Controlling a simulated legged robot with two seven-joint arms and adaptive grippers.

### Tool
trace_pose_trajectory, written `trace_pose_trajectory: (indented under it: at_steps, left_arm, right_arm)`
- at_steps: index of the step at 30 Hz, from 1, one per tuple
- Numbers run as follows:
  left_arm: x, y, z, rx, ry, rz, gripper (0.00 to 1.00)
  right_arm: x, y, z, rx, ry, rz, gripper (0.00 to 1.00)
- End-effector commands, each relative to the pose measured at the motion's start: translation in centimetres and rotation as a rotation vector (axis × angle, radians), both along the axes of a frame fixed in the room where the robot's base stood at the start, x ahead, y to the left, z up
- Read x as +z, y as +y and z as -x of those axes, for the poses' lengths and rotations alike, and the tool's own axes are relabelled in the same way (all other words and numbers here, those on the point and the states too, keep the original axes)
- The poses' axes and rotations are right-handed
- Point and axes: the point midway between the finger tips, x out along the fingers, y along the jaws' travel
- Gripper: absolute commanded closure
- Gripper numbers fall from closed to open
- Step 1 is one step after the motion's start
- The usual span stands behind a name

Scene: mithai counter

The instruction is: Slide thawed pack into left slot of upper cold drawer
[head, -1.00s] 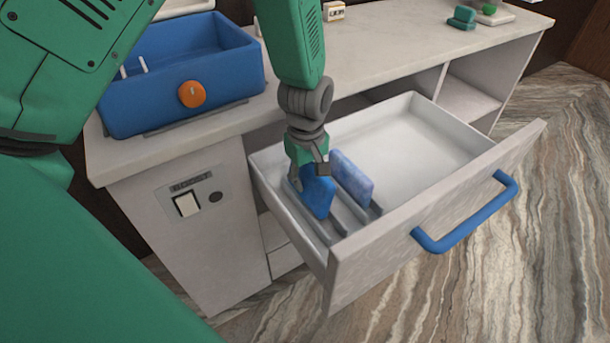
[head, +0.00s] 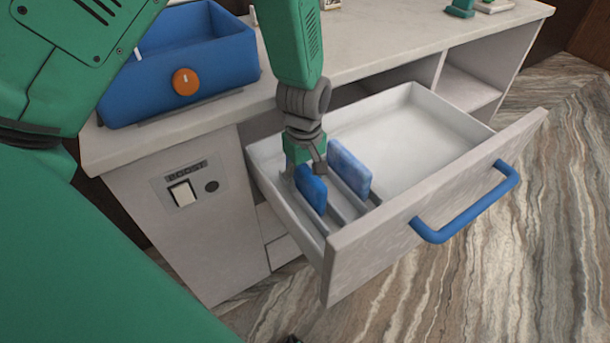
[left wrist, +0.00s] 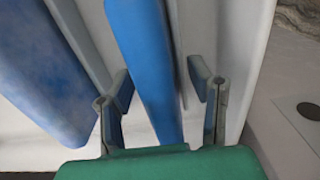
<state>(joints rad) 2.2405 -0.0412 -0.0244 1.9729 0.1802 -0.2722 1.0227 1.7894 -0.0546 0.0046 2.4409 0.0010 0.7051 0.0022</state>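The upper cold drawer (head: 415,130) is pulled open. A plain blue pack (head: 311,188) stands on edge in its left slot, between low grey dividers (head: 340,205). A paler, frosty blue pack (head: 349,168) stands upright in the slot to its right. My left gripper (head: 306,168) is over the top of the plain blue pack. In the left wrist view, its two fingers (left wrist: 160,98) are spread, one on each side of the blue pack (left wrist: 145,60), with gaps showing. The frosty pack (left wrist: 40,75) lies left of the fingers there. My right gripper does not show clearly.
A blue bin (head: 180,65) with an orange knob (head: 186,82) stands on the counter (head: 370,40). The drawer front has a blue handle (head: 465,205). A switch panel (head: 185,192) is on the cabinet left of the drawer. The drawer's right part is empty.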

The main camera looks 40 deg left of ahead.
Motion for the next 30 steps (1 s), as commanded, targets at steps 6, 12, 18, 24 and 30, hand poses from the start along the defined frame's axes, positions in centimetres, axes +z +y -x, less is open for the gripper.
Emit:
trace_pose_trajectory:
  at_steps: [6, 12, 18, 24, 30]
  left_arm:
    - [0.1, 0.0, -0.1, 0.0, -0.001, 0.0, 0.53]
    - [2.8, -0.1, -0.2, -0.001, -0.006, -0.001, 0.53]
    - [7.2, -0.2, -0.2, 0.0, -0.007, -0.003, 0.53]
    - [10.5, -0.2, -0.3, 0.0, -0.003, -0.003, 0.53]
    - [11.9, -0.3, -0.2, 0.0, 0.0, -0.003, 0.53]
  right_arm:
    - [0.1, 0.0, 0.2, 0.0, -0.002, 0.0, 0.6]
    - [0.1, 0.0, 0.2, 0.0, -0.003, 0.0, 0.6]
    - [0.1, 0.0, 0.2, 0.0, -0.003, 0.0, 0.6]
    - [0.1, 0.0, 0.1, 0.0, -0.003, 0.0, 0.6]
    - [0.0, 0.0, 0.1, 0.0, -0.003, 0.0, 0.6]
